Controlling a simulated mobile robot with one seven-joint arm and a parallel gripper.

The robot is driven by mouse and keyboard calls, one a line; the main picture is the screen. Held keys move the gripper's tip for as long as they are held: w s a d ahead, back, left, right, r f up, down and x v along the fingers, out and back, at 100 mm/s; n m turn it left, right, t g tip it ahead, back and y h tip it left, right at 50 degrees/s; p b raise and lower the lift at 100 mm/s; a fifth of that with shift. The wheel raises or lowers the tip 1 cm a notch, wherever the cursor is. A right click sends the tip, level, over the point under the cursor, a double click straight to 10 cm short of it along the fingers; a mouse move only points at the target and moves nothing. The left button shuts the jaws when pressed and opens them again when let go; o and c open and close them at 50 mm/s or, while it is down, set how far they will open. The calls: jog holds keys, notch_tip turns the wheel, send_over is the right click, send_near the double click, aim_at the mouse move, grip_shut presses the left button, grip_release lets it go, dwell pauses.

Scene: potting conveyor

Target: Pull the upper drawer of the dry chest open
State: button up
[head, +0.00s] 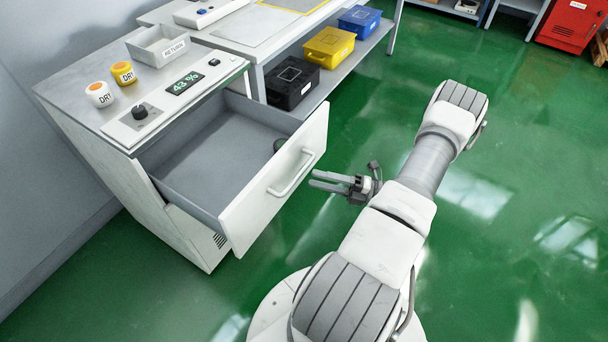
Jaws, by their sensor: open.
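The dry chest (95,155) is a white cabinet at the left with a control panel on top that reads 43 %. Its upper drawer (243,208) is pulled well out, and its grey inside (215,150) shows. A small dark round thing (279,145) sits inside behind the front panel, partly hidden. The drawer's bar handle (291,174) is on the front. My gripper (320,181) is open and empty. It is just right of the handle in the picture, its fingers pointing at the drawer front, and it looks apart from the handle.
On the chest top stand a RETURN tray (140,48) and two DRY jars, one white (99,95) and one yellow (123,73). A workbench (255,45) beyond holds black (293,85), yellow (328,48) and blue (359,20) bins on its shelf. Green floor (510,130) at the right is clear.

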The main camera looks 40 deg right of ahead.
jog(key=v, duration=1.1)
jog(key=shift+s+d, duration=0.2)
jog(key=shift+s, duration=0.05)
jog(key=shift+f, duration=0.1)
